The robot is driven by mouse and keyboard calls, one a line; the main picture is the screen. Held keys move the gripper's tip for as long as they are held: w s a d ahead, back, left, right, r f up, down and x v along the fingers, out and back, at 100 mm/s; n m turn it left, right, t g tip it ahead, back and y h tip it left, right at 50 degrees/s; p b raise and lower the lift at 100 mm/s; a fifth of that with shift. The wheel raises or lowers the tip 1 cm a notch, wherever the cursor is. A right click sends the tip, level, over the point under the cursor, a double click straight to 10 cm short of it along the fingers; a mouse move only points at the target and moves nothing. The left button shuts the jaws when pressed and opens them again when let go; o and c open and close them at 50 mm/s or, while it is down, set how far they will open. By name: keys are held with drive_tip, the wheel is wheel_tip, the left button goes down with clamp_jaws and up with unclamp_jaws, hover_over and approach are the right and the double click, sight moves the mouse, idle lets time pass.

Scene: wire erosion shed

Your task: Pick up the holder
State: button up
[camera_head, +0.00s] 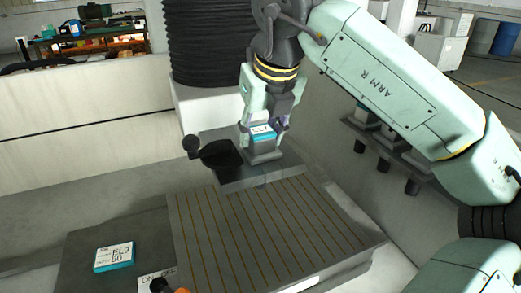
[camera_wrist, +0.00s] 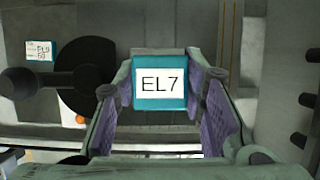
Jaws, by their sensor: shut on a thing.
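A teal holder with a white "EL7" label (camera_head: 261,132) stands at the back of the machine bed, with a grey block beneath it. My gripper (camera_head: 263,123) reaches down from above, its fingers on either side of the holder. In the wrist view the holder (camera_wrist: 160,101) sits between the two purple-padded fingers of my gripper (camera_wrist: 162,92), its label facing the camera. My gripper is shut on it. Whether the holder is clear of the surface below, I cannot tell.
A second teal holder labelled "EL9 50" (camera_head: 114,257) lies on the grey surface at front left. A slotted plate (camera_head: 262,237) fills the middle. A black round part with a knob (camera_head: 217,154) is just left of my gripper. A black bellows column (camera_head: 211,42) stands behind.

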clamp_jaws()
drive_tip(key=shift+r, duration=0.2)
